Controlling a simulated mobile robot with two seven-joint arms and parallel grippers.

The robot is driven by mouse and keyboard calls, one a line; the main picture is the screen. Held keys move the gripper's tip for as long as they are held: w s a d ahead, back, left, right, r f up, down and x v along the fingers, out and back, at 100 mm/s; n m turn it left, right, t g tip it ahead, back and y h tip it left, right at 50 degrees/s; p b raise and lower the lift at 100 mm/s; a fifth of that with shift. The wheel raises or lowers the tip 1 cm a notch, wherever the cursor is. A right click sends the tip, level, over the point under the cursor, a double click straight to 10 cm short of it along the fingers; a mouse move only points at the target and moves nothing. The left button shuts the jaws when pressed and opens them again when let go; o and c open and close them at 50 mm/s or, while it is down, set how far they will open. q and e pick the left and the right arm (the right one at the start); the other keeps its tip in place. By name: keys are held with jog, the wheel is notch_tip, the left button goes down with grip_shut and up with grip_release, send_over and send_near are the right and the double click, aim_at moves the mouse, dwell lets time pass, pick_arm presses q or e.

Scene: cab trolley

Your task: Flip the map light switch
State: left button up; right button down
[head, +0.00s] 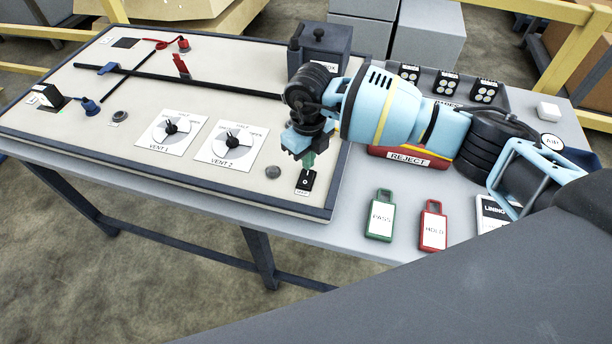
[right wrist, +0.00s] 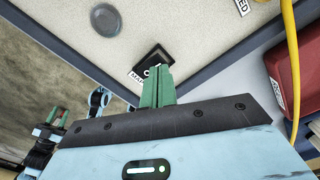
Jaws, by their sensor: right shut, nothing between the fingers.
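The map light switch (head: 306,182) is a small black rocker at the front right corner of the cream panel (head: 215,95), with a white label partly reading "MAP". My right gripper (head: 308,167) points down just over it, its green fingers shut together and empty. In the right wrist view the fingertips (right wrist: 157,70) overlap the near part of the switch (right wrist: 152,54). I cannot tell whether they touch it. A second gripper with green fingers, apparently my left (right wrist: 57,117), shows small at the lower left of the right wrist view; its opening is unclear.
Two vent dials (head: 232,142) lie left of the switch, and a round grey button (head: 273,171) is close by. A dark box (head: 320,45) stands behind my right gripper. A red REJECT tray (head: 408,157), a green PASS tag (head: 380,216) and a red HOLD tag (head: 433,226) are to the right.

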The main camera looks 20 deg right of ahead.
pick_arm(q)
jog(key=shift+w, duration=0.2)
jog(key=shift+s+f, duration=0.1)
pick_arm(e)
jog(key=shift+f, duration=0.25)
pick_arm(q)
jog(key=shift+s+f, duration=0.3)
jog(key=shift+s, duration=0.15)
pick_arm(e)
jog(key=shift+f, duration=0.5)
